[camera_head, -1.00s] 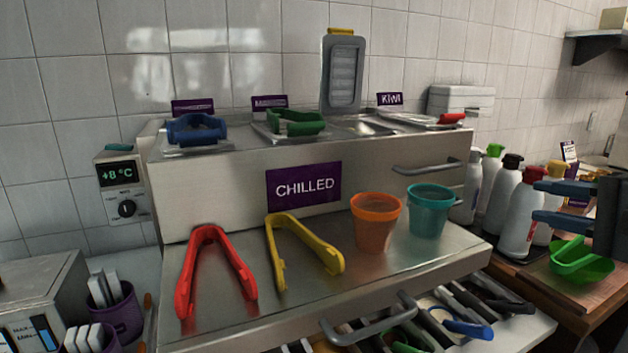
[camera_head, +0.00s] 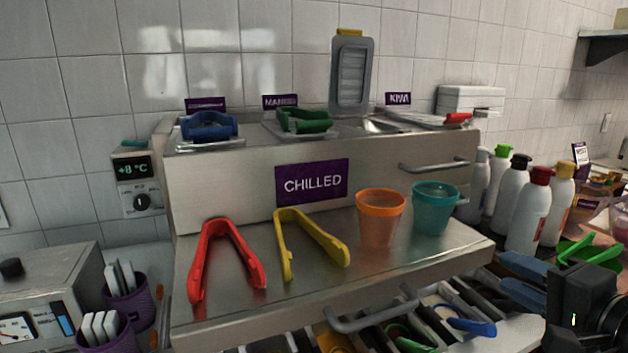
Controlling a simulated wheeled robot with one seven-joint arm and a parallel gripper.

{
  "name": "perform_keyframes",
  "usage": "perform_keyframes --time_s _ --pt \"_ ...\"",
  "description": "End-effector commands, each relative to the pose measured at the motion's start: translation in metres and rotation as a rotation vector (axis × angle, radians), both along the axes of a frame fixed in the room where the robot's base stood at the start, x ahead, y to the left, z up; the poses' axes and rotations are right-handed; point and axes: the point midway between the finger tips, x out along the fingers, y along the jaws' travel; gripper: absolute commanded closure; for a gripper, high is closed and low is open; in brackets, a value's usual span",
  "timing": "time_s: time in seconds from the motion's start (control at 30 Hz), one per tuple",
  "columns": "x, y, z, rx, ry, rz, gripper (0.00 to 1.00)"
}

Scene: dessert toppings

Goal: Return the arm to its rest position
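My gripper (camera_head: 507,271) is at the lower right of the head view, with blue fingers and a black body. Its two fingers are apart, with nothing seen between them. It is in front of the squeeze bottles and right of the open cutlery drawer. A green scoop (camera_head: 590,253) lies just behind it on the right and is apart from the fingers. The rest of my arm is mostly out of view.
Red tongs (camera_head: 222,262), yellow tongs (camera_head: 309,242), an orange cup (camera_head: 380,218) and a teal cup (camera_head: 435,208) stand on the steel ledge of the chilled unit (camera_head: 225,190). Several bottles (camera_head: 529,210) stand at right. The open drawer (camera_head: 375,318) juts out below.

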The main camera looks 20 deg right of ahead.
Motion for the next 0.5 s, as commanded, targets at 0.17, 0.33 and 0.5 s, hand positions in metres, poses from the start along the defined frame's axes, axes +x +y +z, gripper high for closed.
perform_keyframes --time_s 0.17,0.33,0.5 --pt "-0.021 0.04 -0.057 -0.131 0.052 -0.013 0.66" --pt "-0.052 0.073 -0.097 -0.302 0.102 -0.007 0.66" --pt "-0.094 0.104 -0.126 -0.505 0.149 0.028 0.66"
